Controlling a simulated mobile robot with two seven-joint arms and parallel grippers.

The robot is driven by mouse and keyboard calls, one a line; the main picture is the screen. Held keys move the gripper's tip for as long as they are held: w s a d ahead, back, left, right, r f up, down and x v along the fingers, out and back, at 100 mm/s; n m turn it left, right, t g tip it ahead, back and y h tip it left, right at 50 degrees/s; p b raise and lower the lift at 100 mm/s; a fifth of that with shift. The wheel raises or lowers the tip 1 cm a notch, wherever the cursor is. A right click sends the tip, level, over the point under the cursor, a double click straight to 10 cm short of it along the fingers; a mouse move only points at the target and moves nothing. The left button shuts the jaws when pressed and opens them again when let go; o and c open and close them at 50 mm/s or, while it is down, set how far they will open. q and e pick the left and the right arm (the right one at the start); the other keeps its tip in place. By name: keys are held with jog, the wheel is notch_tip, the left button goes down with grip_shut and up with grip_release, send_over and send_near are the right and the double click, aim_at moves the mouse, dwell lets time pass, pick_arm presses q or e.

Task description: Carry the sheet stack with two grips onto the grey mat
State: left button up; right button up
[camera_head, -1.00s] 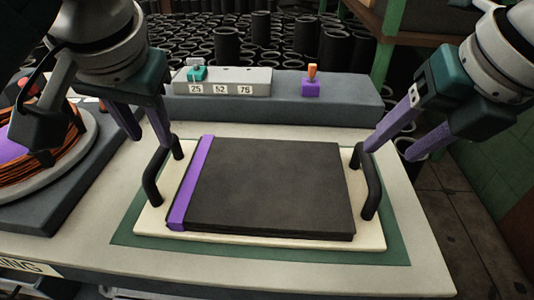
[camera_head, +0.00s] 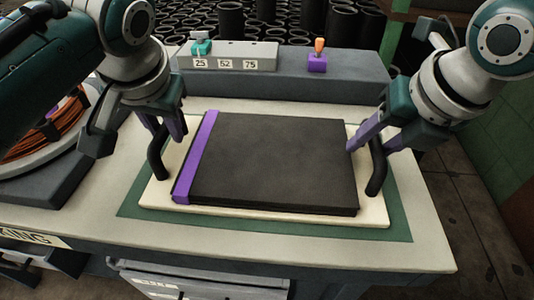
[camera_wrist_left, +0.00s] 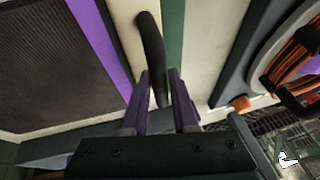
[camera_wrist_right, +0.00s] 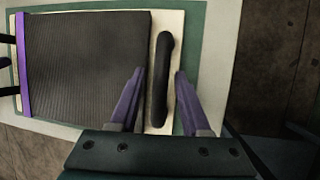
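The sheet stack (camera_head: 275,160) is dark, ribbed sheets with a purple band (camera_head: 198,158) along the left edge. It lies flat on a cream board (camera_head: 270,213) with a black bar handle at each end. My left gripper (camera_head: 165,125) is open at the left handle (camera_head: 155,155); in the left wrist view its fingers (camera_wrist_left: 160,85) stand either side of that handle. My right gripper (camera_head: 368,140) is open at the right handle (camera_head: 376,175); in the right wrist view the handle (camera_wrist_right: 161,80) lies between its fingers, with gaps. I cannot make out a clear grey mat.
The board rests on a green mat (camera_head: 400,230) on a pale table (camera_head: 430,255). Behind is a grey ledge (camera_head: 360,85) with a number block (camera_head: 228,62) and a purple item (camera_head: 317,63). At left, an orange coil (camera_head: 45,135) sits above a dark grey base (camera_head: 30,190).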

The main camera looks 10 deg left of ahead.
pick_arm(q)
grip_shut()
pick_arm(e)
jog(key=c, duration=0.4)
grip_shut()
pick_arm(q)
jog(key=shift+r, duration=0.15)
pick_arm(e)
jog(key=shift+r, duration=0.1)
